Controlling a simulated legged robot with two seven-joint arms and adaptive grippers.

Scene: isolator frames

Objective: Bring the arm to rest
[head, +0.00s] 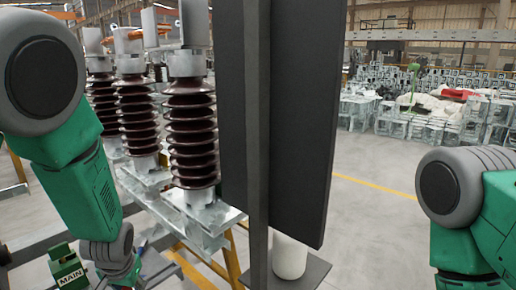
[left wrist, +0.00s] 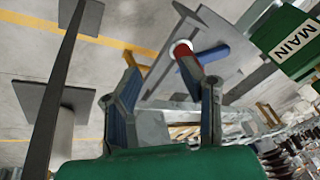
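My left arm, green and grey, comes down from the left in the head view. Its wrist end is low beside a green box marked MAIN (head: 68,268); the fingers are not clear there. In the left wrist view my left gripper (left wrist: 158,62) has its two fingers spread, with nothing seen between them. A blue bar (left wrist: 213,54) and a red piece (left wrist: 188,66) show at the right fingertip; I cannot tell whether they touch it. The MAIN box (left wrist: 292,45) is at upper right there. My right arm shows at the right of the head view; its gripper is out of view.
Brown ribbed insulators (head: 191,135) stand on a metal frame (head: 205,222) beside my left arm. A tall dark panel (head: 300,120) on a post rises in the middle, with a white cylinder (head: 289,256) below it. Open floor (head: 365,235) lies to its right.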

